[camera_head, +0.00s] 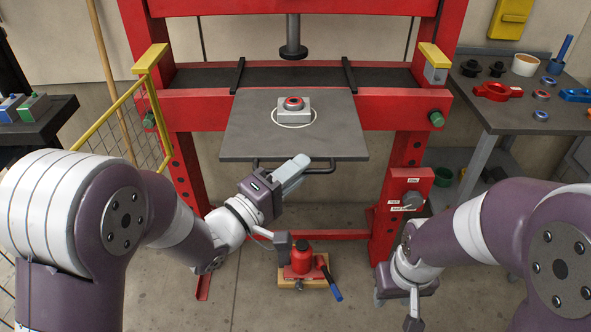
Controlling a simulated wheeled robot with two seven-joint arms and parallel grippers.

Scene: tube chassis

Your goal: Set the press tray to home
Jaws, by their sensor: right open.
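The press tray (245,125) is a flat grey plate that juts out from the front of the red press frame. A dark handle bar (320,164) runs below its front edge. On the tray sits a grey block (293,114) with a red ring on top, inside a pale circle. My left gripper (290,175) is just in front of and below the tray, close to the handle; I cannot tell whether it touches it or how far its jaws are apart. My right gripper (398,306) is open, low at the right, apart from the tray and partly hidden by its own arm.
The press ram (292,40) hangs behind and above the tray. A red control box (410,186) with labels is on the right leg. A red jack (301,257) stands on the floor. A side table (515,110) with parts is at right; a yellow fence (125,125) is at left.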

